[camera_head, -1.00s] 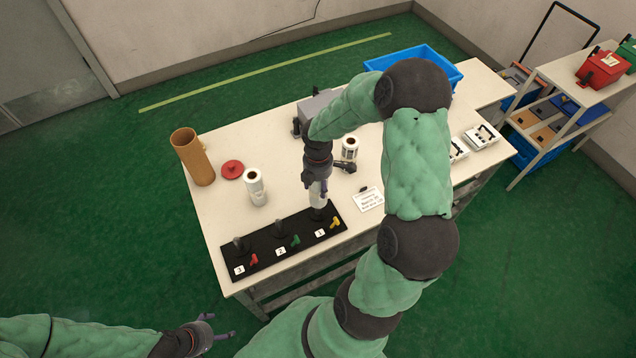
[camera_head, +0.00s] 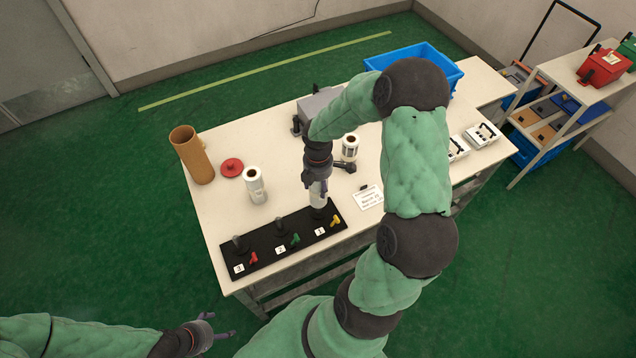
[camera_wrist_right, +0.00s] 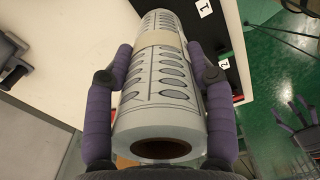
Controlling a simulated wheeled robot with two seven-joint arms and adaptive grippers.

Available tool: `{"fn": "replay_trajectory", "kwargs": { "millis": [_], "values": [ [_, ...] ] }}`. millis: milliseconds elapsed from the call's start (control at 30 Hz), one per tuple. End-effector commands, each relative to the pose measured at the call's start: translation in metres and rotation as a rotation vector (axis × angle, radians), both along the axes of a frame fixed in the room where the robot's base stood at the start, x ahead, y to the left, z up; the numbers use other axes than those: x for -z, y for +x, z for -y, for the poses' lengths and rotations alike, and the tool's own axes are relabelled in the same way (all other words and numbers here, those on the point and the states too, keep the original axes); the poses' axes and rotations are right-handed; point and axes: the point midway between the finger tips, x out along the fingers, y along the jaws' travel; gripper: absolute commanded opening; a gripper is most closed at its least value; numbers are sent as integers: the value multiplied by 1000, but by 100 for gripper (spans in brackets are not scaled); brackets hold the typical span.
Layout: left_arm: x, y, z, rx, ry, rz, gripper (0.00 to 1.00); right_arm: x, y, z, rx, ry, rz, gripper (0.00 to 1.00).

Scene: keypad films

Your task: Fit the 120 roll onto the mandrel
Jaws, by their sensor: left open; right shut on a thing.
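My right gripper (camera_wrist_right: 162,85) is shut on a white roll (camera_wrist_right: 165,125) with keypad outlines printed on it; its brown core opening faces the camera. In the head view the roll (camera_head: 319,198) is upright above or on the position marked 1 of a black base (camera_head: 262,250). Whether it touches the base or sits around a post there is hidden. Dark posts (camera_head: 281,226) stand at positions 2 and 3. Two other white rolls stand on the table, one at left (camera_head: 255,188) and one behind the gripper (camera_head: 350,150). No size is readable. My left gripper (camera_head: 228,334) is open and empty, low in front of the table.
Yellow (camera_head: 335,221), green (camera_head: 295,240) and red (camera_head: 253,258) levers sit on the base. A brown tube (camera_head: 193,160), red disc (camera_head: 232,168), grey machine (camera_head: 318,105), blue crate (camera_head: 448,72) and card (camera_head: 369,198) are on the table (camera_head: 222,213). A shelf stands at right.

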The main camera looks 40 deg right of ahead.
Motion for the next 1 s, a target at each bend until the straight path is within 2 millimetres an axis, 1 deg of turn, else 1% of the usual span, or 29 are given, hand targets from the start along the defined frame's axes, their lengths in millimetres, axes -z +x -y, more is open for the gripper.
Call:
{"fn": "replay_trajectory", "kwargs": {
  "millis": [1000],
  "values": [
    [16, 0, 0, 0, 0, 0, 81, 22, 0, 0, 0, 0, 0, 18]
  ]
}}
